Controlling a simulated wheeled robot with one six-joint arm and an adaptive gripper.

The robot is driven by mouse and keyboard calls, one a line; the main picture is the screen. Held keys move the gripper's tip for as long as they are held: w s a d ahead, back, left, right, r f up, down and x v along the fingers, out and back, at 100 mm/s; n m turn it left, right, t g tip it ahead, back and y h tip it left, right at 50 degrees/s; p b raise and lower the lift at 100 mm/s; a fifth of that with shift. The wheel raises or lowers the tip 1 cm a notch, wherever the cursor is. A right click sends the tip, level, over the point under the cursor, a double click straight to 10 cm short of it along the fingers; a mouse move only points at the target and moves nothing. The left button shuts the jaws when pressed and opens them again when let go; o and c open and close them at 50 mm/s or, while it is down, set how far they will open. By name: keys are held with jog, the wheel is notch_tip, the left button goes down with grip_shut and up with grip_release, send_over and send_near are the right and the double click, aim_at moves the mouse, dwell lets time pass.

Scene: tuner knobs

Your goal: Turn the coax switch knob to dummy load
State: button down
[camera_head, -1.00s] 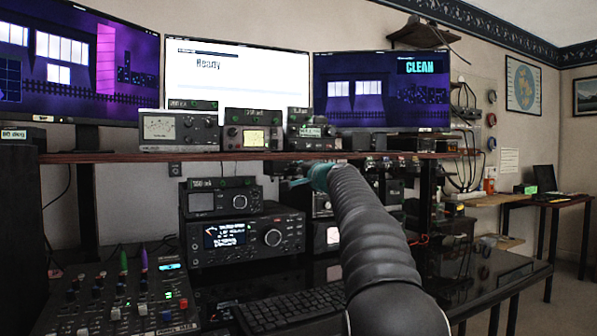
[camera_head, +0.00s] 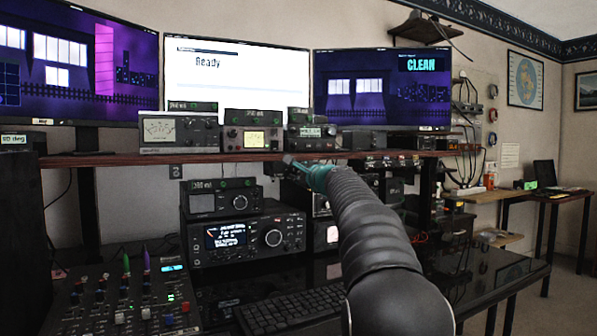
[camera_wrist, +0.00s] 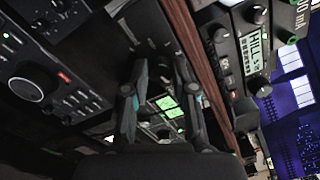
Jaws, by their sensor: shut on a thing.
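My gripper (camera_head: 290,162) is at the end of the arm, just under the front edge of the wooden shelf (camera_head: 110,159), with a teal part behind its fingers. In the wrist view its two dark fingers (camera_wrist: 160,68) reach into the shade below the shelf edge. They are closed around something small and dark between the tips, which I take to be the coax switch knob. The knob's pointer and the switch's markings are hidden or too dark to read.
Radios (camera_head: 246,236) stand on the desk left of my arm. Meters and small boxes (camera_head: 180,132) stand on the shelf above. A mixer (camera_head: 128,300) and keyboard (camera_head: 290,308) lie in front. The shelf edge runs very close beside the fingers.

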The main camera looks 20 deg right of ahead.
jog(key=shift+m, duration=0.3)
jog(key=c, duration=0.9)
grip_release()
jog(key=s, duration=1.2)
jog(key=shift+d+f, duration=0.1)
jog(key=shift+f, duration=0.1)
